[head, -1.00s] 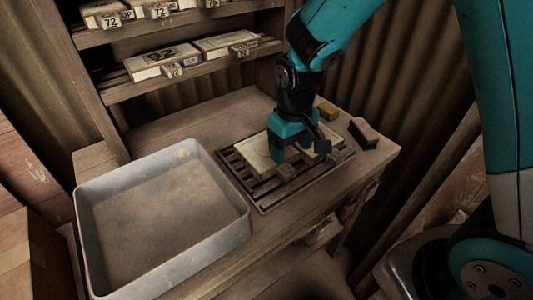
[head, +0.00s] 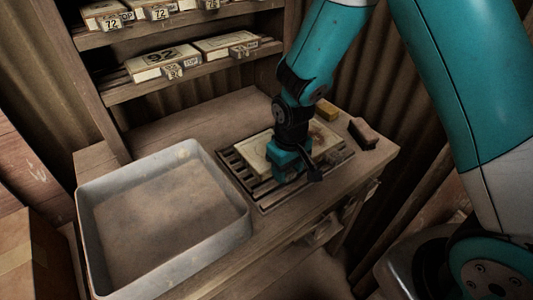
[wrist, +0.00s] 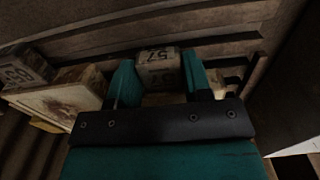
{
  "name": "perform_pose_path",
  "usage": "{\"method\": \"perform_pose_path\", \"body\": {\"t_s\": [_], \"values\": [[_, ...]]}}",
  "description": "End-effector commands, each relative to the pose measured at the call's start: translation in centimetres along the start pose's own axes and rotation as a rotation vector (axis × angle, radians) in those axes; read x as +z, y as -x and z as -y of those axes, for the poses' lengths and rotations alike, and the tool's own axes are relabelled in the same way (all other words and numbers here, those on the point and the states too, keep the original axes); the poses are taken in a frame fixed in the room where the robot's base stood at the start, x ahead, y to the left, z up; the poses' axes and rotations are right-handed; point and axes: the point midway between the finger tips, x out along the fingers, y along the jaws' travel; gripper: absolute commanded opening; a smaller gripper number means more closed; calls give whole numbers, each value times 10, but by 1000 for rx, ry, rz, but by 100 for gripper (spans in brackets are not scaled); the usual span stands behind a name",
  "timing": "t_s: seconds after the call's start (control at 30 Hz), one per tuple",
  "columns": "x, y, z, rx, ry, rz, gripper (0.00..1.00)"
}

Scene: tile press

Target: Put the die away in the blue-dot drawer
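My gripper (head: 285,172) is low over the slatted rack on the bench, at the front of a pale die plate (head: 255,152). In the wrist view, my gripper's two teal fingers (wrist: 160,76) stand on either side of a grey numbered block (wrist: 158,58), which reads something like 57. Little or no gap shows between fingers and block, and I cannot tell whether they grip it. A second pale plate (wrist: 62,100) with a numbered block (wrist: 22,70) lies to the left in the wrist view.
A large, empty grey tray (head: 165,222) fills the bench's left side. Shelves behind hold several numbered dies (head: 160,60). A yellow block (head: 327,110) and a dark red-brown block (head: 364,133) lie behind and right of the rack (head: 262,200). The bench's back left is clear.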

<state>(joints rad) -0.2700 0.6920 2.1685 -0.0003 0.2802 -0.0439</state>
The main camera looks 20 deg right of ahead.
Motion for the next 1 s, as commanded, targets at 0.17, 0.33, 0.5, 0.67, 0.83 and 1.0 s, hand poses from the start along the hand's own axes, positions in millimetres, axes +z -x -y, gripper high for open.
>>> {"method": "perform_pose_path", "body": {"t_s": [0.17, 0.33, 0.5, 0.67, 0.83, 1.0], "values": [[0, 0, 0, 0, 0, 0, 3], [-1, 1, 0, 0, 0, -2, 0], [-1, 4, 0, 0, 0, -3, 0], [-2, 17, 0, 0, 0, -6, 0], [-2, 46, 0, 0, 0, -9, 0], [-2, 93, 0, 1, 0, -12, 0]]}}
